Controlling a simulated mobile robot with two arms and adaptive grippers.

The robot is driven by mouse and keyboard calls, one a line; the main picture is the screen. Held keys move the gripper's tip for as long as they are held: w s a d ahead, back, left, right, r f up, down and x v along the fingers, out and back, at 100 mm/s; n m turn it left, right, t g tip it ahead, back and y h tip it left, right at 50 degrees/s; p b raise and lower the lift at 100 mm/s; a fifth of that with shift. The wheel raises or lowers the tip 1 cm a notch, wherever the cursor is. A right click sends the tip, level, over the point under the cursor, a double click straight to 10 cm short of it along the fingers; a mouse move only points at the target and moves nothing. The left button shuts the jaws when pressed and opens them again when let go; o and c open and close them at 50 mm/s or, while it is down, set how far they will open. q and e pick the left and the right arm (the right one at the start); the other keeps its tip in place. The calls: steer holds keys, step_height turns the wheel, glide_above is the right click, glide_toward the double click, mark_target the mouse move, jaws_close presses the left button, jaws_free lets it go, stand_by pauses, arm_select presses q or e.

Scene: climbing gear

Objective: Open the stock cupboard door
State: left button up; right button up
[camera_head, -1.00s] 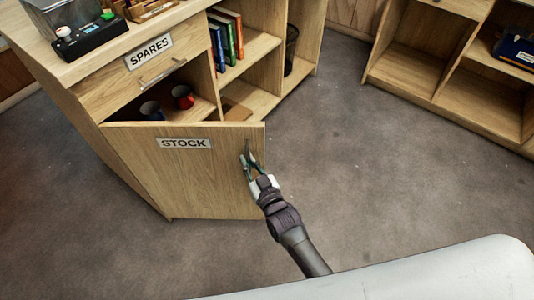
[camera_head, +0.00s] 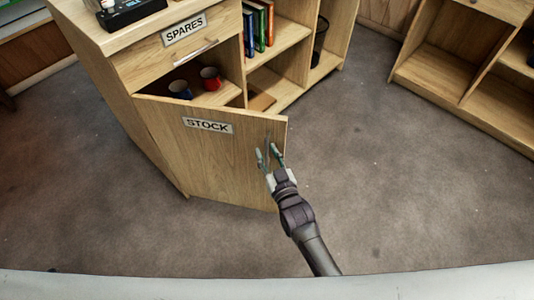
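The stock cupboard door (camera_head: 205,160) is a light wood panel with a STOCK label (camera_head: 207,125). It stands swung open, away from the cabinet front, so the inside shows behind its top edge. Its slim handle (camera_head: 267,139) is near the free edge, partly hidden by my gripper. My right gripper (camera_head: 268,155) is at the handle, its two fingers spread apart and just below the handle's upper part. I cannot tell whether a finger touches the door. My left gripper is not in view.
A blue mug (camera_head: 180,89) and a red mug (camera_head: 210,78) sit inside the cupboard. The SPARES drawer (camera_head: 180,48) above is closed. Books (camera_head: 258,25) stand on the open shelf to the right. Another shelf unit (camera_head: 470,75) is at the right. Grey floor around the door is clear.

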steer(key=shift+a, duration=0.1)
steer(key=v, duration=1.2)
steer(key=shift+c, duration=0.2)
